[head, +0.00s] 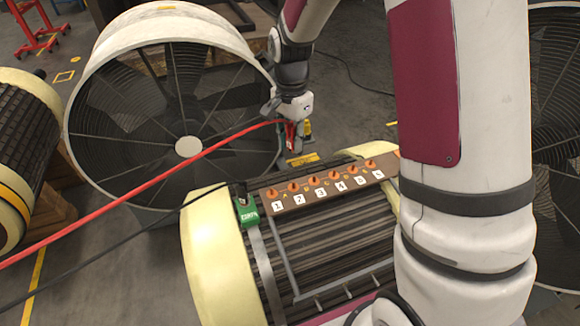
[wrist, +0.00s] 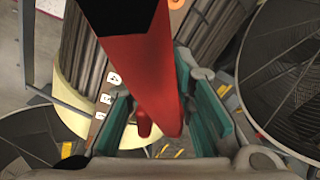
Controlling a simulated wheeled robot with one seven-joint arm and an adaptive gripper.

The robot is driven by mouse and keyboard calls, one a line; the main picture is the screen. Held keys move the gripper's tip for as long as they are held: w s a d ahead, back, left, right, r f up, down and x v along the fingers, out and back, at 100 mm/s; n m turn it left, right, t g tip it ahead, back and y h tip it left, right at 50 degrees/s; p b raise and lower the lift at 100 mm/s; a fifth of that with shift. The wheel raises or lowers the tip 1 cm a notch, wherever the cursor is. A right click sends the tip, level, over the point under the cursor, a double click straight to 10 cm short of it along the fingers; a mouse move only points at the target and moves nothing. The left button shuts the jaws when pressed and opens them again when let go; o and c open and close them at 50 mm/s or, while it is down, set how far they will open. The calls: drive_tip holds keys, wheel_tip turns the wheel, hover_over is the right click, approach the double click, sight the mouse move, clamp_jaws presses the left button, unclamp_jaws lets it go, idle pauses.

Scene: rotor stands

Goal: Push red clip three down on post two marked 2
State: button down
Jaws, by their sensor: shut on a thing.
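My gripper (head: 297,148) is in the upper middle of the head view, behind the rail and above it. In the wrist view, my gripper's (wrist: 152,100) two teal fingers stand either side of a red clip (wrist: 150,75). The clip also shows as a small red patch in the head view (head: 290,134). Post two (head: 294,187) is an orange post, second from the left on the brown rail (head: 330,192). Its white label (head: 296,199) is small and hard to read. The clip is apart from the post. Its lower end is partly hidden by the fingers.
A red cable (head: 150,182) runs from my gripper to the left edge. A black cable (head: 120,228) runs below it. A green tag (head: 247,212) sits left of the rail. The rail lies on a ribbed rotor with cream ends (head: 212,255). A large fan (head: 187,146) stands behind.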

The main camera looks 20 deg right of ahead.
sight(293, 153)
wheel_tip(293, 153, down, 5)
drive_tip(key=m+b, duration=0.3)
drive_tip(key=b, duration=0.2)
drive_tip(key=shift+d+r, duration=0.15)
drive_tip(key=shift+s+f+m+b, duration=0.2)
drive_tip(key=shift+f+m+b, duration=0.65)
drive_tip(key=shift+m+b, duration=0.3)
drive_tip(key=shift+f, duration=0.1)
